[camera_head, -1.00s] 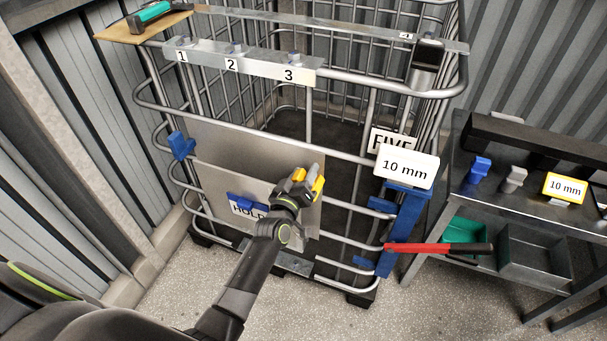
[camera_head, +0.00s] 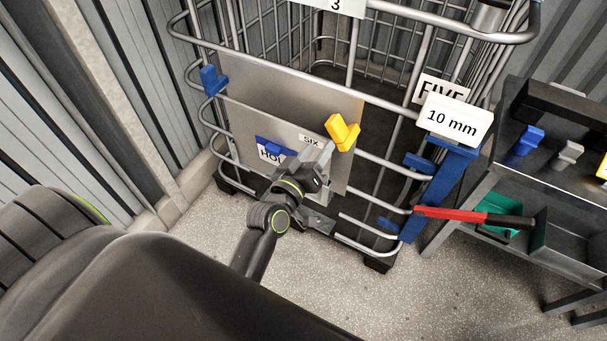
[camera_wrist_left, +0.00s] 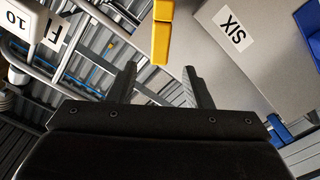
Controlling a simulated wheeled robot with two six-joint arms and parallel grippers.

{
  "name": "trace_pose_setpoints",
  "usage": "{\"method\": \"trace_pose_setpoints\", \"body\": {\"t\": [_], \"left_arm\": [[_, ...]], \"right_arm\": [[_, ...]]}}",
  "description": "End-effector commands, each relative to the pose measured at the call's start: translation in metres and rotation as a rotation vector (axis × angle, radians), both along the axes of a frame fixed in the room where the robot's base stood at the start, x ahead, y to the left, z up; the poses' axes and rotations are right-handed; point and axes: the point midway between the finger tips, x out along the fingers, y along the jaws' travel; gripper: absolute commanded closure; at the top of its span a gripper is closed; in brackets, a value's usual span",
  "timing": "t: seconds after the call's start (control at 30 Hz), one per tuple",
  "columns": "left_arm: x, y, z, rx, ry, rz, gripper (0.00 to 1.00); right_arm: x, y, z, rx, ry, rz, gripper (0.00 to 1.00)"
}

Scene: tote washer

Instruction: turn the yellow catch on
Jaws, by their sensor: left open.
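The yellow catch (camera_head: 342,133) sits at the right edge of a grey metal plate (camera_head: 300,82) on the front of the wire cage. It also shows in the left wrist view (camera_wrist_left: 162,32), beyond the fingertips and upright in that picture. My left gripper (camera_head: 322,158) is open and empty, just below and left of the catch in the head view. In the left wrist view its two fingers (camera_wrist_left: 158,82) stand apart with a gap between them and the catch. A label reading SIX (camera_wrist_left: 236,32) is on the plate beside the catch. My right gripper is not in view.
Cage bars run around the plate.

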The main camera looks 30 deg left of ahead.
Motion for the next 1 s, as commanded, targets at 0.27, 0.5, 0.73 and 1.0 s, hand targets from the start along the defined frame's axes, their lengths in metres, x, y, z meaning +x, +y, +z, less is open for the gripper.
{"method": "trace_pose_setpoints", "body": {"t": [0.27, 0.5, 0.73, 1.0], "left_arm": [[-0.042, 0.001, -0.004, -0.003, 0.000, 0.002, 0.55], [-0.056, 0.002, -0.001, -0.001, 0.000, 0.000, 0.55], [-0.056, 0.002, 0.000, 0.000, 0.000, 0.000, 0.55], [-0.049, 0.002, 0.002, 0.115, 0.027, -0.002, 0.85]], "right_arm": [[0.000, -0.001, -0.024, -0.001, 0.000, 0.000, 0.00], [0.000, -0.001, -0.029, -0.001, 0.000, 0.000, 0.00], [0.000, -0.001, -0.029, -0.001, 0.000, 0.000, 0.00], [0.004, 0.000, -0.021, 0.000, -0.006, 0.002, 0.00]]}}
